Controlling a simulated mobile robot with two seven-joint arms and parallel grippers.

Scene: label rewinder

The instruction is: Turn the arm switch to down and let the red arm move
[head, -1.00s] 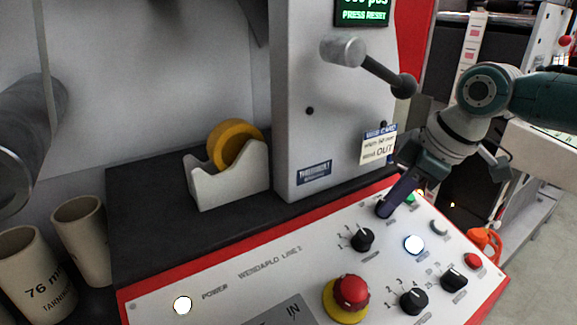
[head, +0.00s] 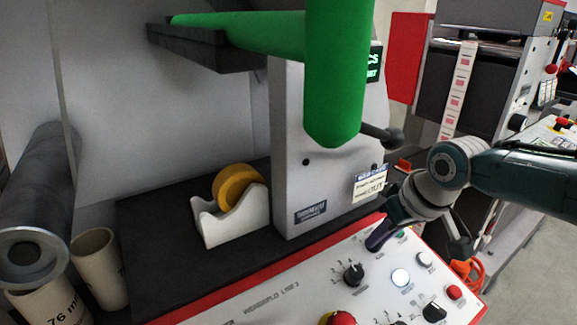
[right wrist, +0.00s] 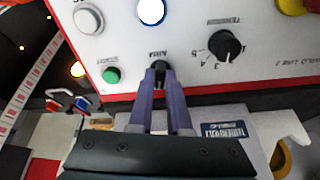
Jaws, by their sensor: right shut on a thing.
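My right gripper (head: 376,243) is at the back edge of the white control panel (head: 290,288). In the right wrist view its two purple fingers (right wrist: 160,80) are shut on the small black arm switch (right wrist: 158,66). The fingers hide most of the switch, so I cannot tell which way it points. A bright green tube-like arm (head: 335,75) hangs in front of the grey machine column (head: 300,205), its rounded end pointing down. A green horizontal bar (head: 250,30) joins it from the left. I see no red arm. My left gripper is out of view.
Near the switch are a green button (right wrist: 112,75), a lit white button (right wrist: 151,10) and the tension knob (right wrist: 225,45). A tape roll (head: 237,184) sits in a white holder (head: 232,215). Cardboard cores (head: 97,262) stand at the left. A black-knobbed lever (head: 392,137) sticks out right.

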